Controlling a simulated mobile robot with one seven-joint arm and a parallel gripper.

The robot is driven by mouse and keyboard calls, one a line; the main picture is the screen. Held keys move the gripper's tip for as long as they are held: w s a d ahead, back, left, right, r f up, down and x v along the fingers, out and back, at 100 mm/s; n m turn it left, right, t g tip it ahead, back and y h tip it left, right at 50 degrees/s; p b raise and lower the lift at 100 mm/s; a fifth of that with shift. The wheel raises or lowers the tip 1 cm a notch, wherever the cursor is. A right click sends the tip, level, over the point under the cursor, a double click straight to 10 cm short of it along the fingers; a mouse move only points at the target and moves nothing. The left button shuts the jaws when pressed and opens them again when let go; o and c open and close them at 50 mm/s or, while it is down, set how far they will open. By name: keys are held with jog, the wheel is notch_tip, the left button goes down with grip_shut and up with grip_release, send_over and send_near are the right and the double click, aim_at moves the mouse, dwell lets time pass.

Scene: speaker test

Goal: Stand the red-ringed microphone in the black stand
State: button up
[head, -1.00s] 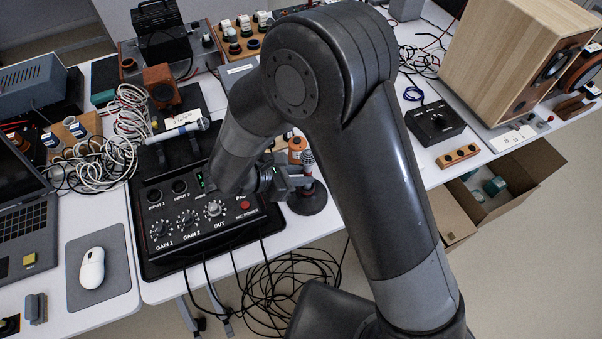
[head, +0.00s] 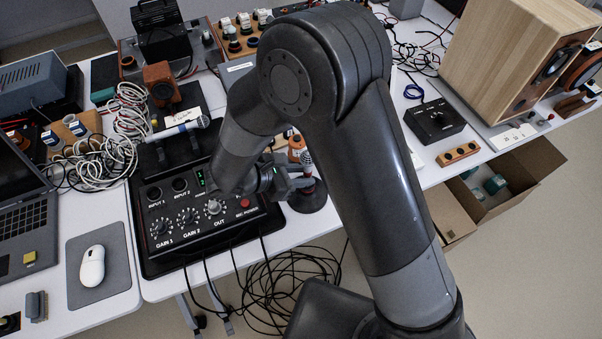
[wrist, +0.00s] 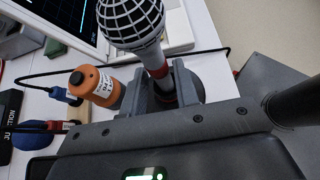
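The red-ringed microphone (wrist: 132,22) has a grey mesh head, and its red ring (wrist: 158,71) shows just above my fingers in the wrist view. In the head view its head (head: 306,158) points up above the black stand (head: 309,199), which has a round base near the table's front edge. My gripper (head: 300,181) reaches in from the left at the microphone's height. In the wrist view my gripper (wrist: 165,90) has its fingers close on both sides of the handle, apparently shut on it. The handle's lower end is hidden, so I cannot tell whether it sits in the stand.
An orange labelled cylinder (wrist: 98,86) stands close beside the microphone. The black preamp box (head: 201,219) lies under my forearm, with a blue-ringed microphone (head: 178,131) behind it. A black switch box (head: 434,121) is farther right. Loose cables (head: 290,287) hang below the front edge.

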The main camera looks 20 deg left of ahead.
jog(key=o, duration=0.3)
jog(key=v, duration=1.1)
jog(key=shift+f, duration=0.1)
jog(key=w+d+r+m+g+y, duration=0.1)
jog(key=w+d+r+m+g, duration=0.25)
jog(key=d+r+m, duration=0.5)
jog(key=w+d+r+m+g+y, duration=0.1)
jog(key=w+d+r+m+g, duration=0.3)
jog(key=d, duration=0.8)
jog(key=s+d+r+m+t+y, duration=0.2)
jog(key=s+d+r+m+y, duration=0.1)
jog(key=d+m, duration=0.4)
jog(key=s+d+r+m+t+y, duration=0.2)
jog(key=d+r+m, duration=0.3)
jog(key=d, duration=0.5)
jog(key=shift+s+d+r+m+t+y, duration=0.15)
jog(key=shift+s+d+m+t+y, duration=0.2)
jog(key=shift+s+m+y, duration=0.65)
